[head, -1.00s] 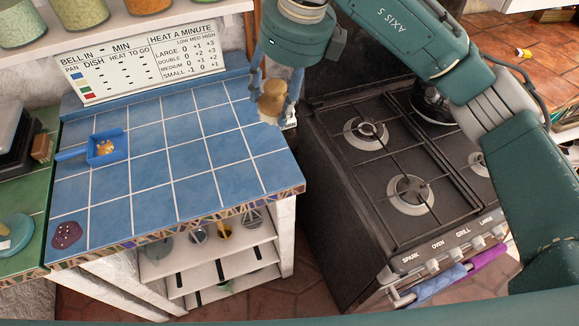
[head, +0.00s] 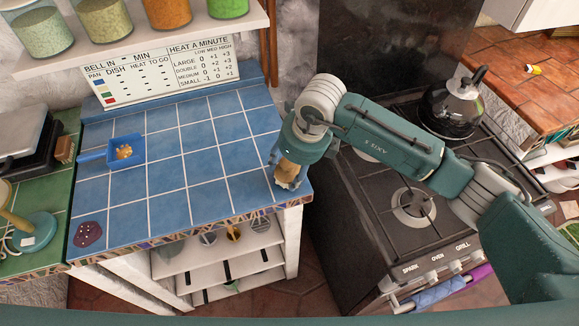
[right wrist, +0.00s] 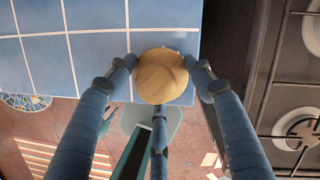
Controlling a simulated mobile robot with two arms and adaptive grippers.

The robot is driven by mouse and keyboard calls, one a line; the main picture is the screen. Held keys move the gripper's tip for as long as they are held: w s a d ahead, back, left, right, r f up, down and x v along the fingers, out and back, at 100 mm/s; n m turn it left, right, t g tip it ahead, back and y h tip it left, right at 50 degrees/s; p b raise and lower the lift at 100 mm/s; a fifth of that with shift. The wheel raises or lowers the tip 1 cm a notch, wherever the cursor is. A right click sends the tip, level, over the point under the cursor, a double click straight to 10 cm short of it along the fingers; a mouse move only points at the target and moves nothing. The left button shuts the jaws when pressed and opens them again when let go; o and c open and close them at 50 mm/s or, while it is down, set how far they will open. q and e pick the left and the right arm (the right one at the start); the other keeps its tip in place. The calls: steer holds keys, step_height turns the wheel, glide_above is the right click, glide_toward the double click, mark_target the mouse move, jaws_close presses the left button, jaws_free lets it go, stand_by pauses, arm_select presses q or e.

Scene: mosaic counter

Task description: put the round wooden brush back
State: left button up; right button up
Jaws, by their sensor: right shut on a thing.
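The round wooden brush (head: 287,170) is in my right gripper (head: 286,181), with pale bristles showing below its wooden body. The gripper is at the right front part of the blue tiled counter (head: 215,170). I cannot tell whether the bristles touch the tiles. In the right wrist view the brush's round wooden top (right wrist: 160,75) sits between the blue fingers of the right gripper (right wrist: 160,78), near the counter's edge. A small blue dustpan (head: 108,152) with yellowish crumbs lies at the counter's left. My left gripper is not in view.
A dark stove (head: 400,215) stands right of the counter, with a black kettle (head: 455,105) at its back. A dark red spotted piece (head: 88,234) lies at the counter's front left. Jars (head: 105,22) stand on a shelf above. The middle tiles are clear.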

steer(key=shift+f, duration=0.35)
steer(key=shift+f, duration=0.1)
steer(key=shift+f, duration=0.1)
steer(key=o, duration=1.2)
steer(key=shift+c, duration=0.2)
